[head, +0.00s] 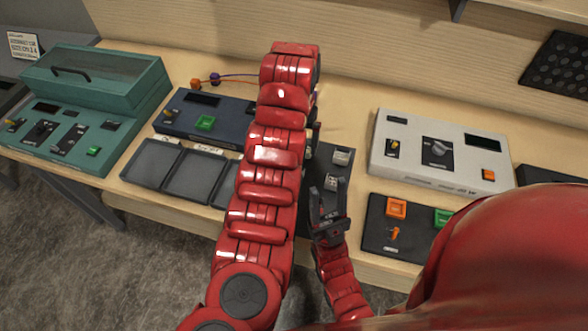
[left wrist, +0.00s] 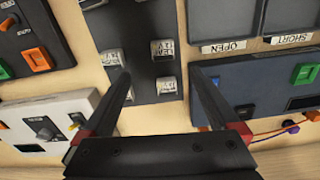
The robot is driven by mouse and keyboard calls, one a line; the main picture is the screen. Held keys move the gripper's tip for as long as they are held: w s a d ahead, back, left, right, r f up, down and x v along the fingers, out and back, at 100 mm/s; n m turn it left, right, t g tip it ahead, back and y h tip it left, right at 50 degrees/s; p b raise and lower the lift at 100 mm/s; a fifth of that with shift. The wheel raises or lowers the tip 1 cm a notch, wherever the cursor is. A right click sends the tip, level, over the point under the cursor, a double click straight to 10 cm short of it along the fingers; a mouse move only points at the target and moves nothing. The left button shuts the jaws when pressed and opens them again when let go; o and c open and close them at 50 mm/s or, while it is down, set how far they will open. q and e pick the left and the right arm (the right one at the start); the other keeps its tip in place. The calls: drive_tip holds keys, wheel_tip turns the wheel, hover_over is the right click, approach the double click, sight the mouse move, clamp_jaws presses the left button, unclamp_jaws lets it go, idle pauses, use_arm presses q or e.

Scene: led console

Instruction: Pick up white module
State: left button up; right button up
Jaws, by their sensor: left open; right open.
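Several small white modules sit on a dark board (head: 342,171) on the table. In the head view one white module (head: 341,156) is at the board's right and another (head: 332,182) is nearer me. In the left wrist view, white modules (left wrist: 162,50) and (left wrist: 166,85) lie between the finger lines of my left gripper (left wrist: 160,76), which is open and empty; another (left wrist: 110,57) is beside the left finger. My left arm hides this gripper in the head view. My right gripper (head: 328,198) is open, fingers up, at the board's near edge, apparently empty.
A white console (head: 440,165) and a dark switch panel (head: 377,238) stand right of the board. A blue console (head: 180,118), black trays (head: 190,180) with labels such as OPEN and SHORT, and a teal console (head: 85,125) are at left. The wall is behind.

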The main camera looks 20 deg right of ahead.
use_arm(q)
wheel_tip(320, 180, down, 10)
drive_tip(key=b, duration=0.2)
drive_tip(key=shift+w+a+b, duration=0.1)
drive_tip(key=shift+b, duration=0.3)
drive_tip(key=f+p, duration=0.3)
drive_tip(key=shift+a+f, duration=0.15)
drive_tip(key=shift+a, duration=0.15)
drive_tip(key=shift+f+p, duration=0.35)
drive_tip(key=shift+f, duration=0.65)
drive_tip(key=c, duration=1.5)
drive_tip(key=shift+r, duration=0.1)
